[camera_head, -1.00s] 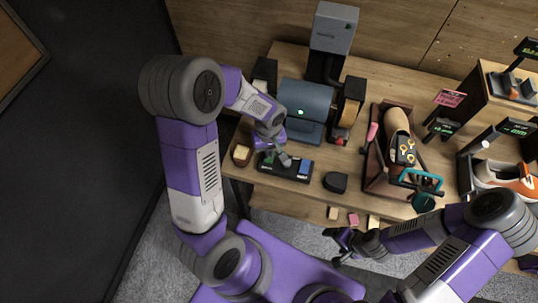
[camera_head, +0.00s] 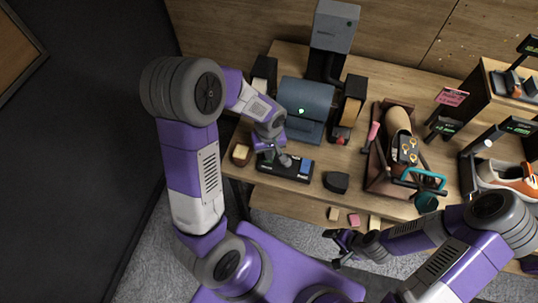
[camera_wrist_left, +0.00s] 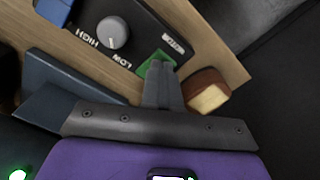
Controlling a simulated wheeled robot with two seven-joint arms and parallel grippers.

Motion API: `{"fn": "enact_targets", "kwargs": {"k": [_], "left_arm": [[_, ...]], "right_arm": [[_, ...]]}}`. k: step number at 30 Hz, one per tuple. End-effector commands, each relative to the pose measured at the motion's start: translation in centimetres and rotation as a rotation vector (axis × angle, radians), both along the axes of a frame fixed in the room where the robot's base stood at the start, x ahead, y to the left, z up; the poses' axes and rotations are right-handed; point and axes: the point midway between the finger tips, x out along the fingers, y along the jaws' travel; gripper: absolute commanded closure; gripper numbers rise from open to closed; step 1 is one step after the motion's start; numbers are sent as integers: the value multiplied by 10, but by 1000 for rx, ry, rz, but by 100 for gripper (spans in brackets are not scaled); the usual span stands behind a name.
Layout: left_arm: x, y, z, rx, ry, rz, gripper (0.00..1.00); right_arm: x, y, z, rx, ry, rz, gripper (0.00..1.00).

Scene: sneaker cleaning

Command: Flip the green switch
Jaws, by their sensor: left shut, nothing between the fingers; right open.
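The green switch (camera_wrist_left: 156,62) is on a black control panel (camera_wrist_left: 140,22). In the left wrist view the closed fingertips of my left gripper (camera_wrist_left: 164,68) overlap the switch's near edge; I cannot tell whether they touch it. The panel also carries a grey knob marked HIGH and LOW (camera_wrist_left: 113,32) and a blue part (camera_wrist_left: 54,10). In the head view the panel (camera_head: 284,172) lies near the table's front edge, with my left gripper (camera_head: 286,160) over it, hiding the green switch. My right gripper (camera_head: 338,248) is open and empty, low in front of the table.
A blue-grey machine (camera_head: 306,108) with a green light stands behind the panel. A small wood-and-cream block (camera_head: 241,154) lies left of the panel and a dark block (camera_head: 336,182) right of it. A brown crate (camera_head: 378,176) with tools is further right.

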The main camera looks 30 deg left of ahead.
Motion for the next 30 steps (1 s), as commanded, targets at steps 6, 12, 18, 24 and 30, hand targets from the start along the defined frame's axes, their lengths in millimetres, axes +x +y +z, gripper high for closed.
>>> {"fn": "enact_targets", "kwargs": {"k": [6,12,18,24,30], "left_arm": [[0,0,-4,0,0,0,100],[0,0,-7,0,0,0,100],[0,0,-10,0,0,0,100],[0,0,-5,0,0,0,100],[0,0,11,0,-1,0,100]], "right_arm": [[0,0,-4,0,0,0,18],[0,0,-6,0,0,0,18],[0,0,-9,0,0,0,18],[0,0,-5,0,0,0,18],[0,0,7,0,0,0,18]]}}
